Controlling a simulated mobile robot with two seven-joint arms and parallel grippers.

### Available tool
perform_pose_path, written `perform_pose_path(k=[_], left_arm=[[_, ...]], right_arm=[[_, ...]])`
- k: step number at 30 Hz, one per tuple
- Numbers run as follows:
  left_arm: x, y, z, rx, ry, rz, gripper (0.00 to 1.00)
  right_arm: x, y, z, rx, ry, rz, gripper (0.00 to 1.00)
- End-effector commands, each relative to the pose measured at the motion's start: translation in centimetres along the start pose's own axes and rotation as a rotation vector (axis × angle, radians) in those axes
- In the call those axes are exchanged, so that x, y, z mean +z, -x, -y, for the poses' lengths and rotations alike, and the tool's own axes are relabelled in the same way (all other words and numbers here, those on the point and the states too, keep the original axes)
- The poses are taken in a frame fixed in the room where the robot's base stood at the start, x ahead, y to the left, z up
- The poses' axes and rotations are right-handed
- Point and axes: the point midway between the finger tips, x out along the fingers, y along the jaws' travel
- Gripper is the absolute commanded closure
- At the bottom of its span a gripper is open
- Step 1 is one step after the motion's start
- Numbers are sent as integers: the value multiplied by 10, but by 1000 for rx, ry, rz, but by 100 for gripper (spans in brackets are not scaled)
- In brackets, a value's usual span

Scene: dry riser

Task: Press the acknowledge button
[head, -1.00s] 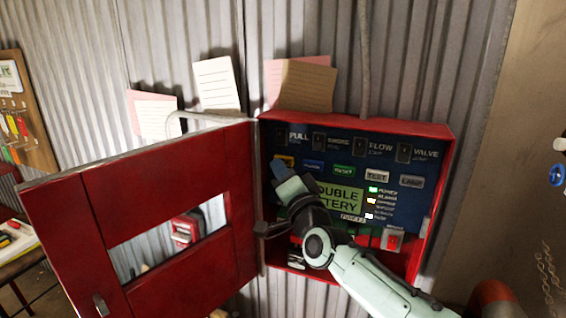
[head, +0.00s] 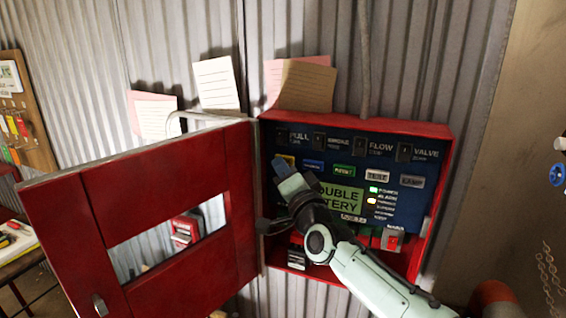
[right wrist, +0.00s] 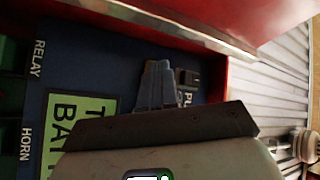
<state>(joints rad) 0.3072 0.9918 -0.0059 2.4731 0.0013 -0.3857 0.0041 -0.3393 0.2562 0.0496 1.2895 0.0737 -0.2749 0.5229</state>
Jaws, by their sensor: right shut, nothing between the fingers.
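The open red control box (head: 365,125) has a dark blue panel with a row of small coloured buttons. A yellow button (head: 289,159) at the row's left end is partly covered by my fingers. A blue button (head: 313,165) and a green button (head: 344,171) sit to its right. Which one is the acknowledge button I cannot read. My right gripper (head: 281,168) is shut and empty, its tips over the panel's upper left by the yellow button. Whether they touch it I cannot tell. The shut fingers also show in the right wrist view (right wrist: 157,82), hiding the panel behind them. My left gripper is out of view.
The box's red door (head: 165,170) stands open to the left. Dark switches (head: 361,146) line the panel's top. Paper notes (head: 305,86) rise above the box. A pegboard (head: 22,115) hangs at far left.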

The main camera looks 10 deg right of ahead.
Motion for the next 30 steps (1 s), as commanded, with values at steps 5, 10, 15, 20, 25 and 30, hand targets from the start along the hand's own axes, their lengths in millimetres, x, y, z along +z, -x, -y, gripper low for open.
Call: perform_pose_path(k=[5, 10, 15, 20, 25, 30], left_arm=[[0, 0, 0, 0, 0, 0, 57], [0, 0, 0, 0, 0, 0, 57], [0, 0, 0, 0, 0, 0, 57], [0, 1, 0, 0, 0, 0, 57], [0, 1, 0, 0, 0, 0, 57], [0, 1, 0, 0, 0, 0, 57]], right_arm=[[-1, -1, -1, 1, 0, -1, 100], [-1, 0, -1, 1, 0, -2, 100], [1, 3, 2, -1, -1, -1, 100], [6, 9, 7, -1, -1, 0, 100], [9, 13, 9, 0, 0, -1, 100], [8, 13, 9, 0, 0, -1, 100]])
